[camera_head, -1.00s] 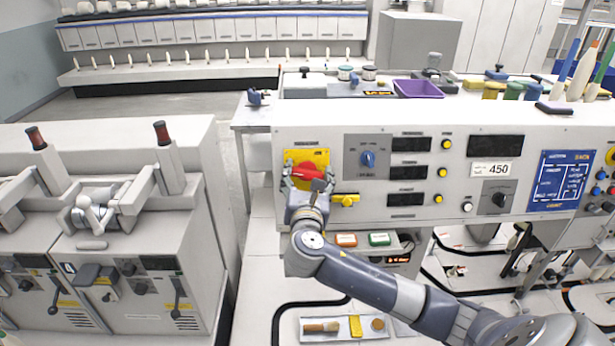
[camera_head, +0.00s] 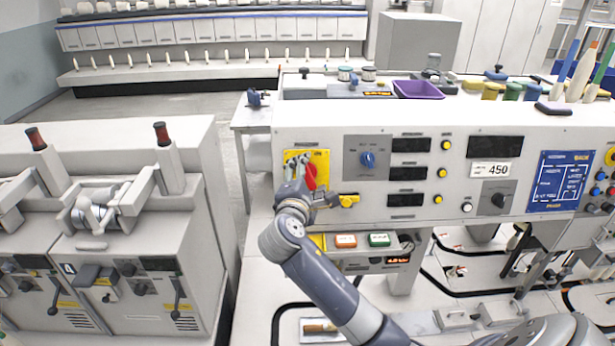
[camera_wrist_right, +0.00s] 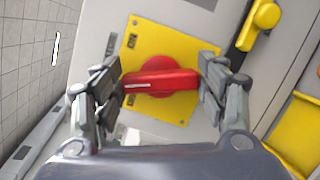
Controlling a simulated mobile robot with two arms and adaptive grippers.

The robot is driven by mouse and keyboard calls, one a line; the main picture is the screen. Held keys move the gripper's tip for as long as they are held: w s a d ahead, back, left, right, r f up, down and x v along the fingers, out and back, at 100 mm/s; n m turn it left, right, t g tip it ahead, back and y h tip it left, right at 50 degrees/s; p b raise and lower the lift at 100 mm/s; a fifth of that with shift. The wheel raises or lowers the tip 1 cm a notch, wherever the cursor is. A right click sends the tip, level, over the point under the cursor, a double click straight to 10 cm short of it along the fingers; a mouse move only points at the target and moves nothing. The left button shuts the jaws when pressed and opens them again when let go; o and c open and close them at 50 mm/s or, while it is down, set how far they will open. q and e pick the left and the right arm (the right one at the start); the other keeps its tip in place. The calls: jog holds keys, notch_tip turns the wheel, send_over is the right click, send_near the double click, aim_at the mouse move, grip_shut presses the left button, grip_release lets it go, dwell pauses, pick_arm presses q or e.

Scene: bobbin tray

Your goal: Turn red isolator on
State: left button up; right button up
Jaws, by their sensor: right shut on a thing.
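The red isolator (camera_head: 309,177) is a red handle on a yellow square plate (camera_head: 321,159) at the left end of the grey panel. My right gripper (camera_head: 298,166) is at the plate, in front of the handle. In the right wrist view the red handle (camera_wrist_right: 160,82) lies across the picture, between the two fingers of the right gripper (camera_wrist_right: 162,88), which are closed on its ends. In the head view the handle stands steep, close to upright, and the gripper hides part of it. My left gripper is not in view.
A yellow lever (camera_head: 348,200) sticks out just below and right of the plate, close to my right gripper. A blue knob (camera_head: 367,159) is to the right. A purple tray (camera_head: 418,90) lies on top of the console. The grey machine (camera_head: 150,270) stands at the left.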

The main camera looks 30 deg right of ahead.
jog(key=shift+m+g, duration=0.6)
jog(key=shift+m, duration=1.8)
jog(key=o, duration=1)
jog(key=shift+o, duration=0.2)
jog(key=shift+s+a, duration=0.1)
jog(key=v, duration=1.1)
jog(key=shift+s+a+r, duration=0.15)
jog(key=shift+s+r, duration=0.05)
jog(key=shift+s, duration=0.15)
jog(key=shift+f, duration=0.1)
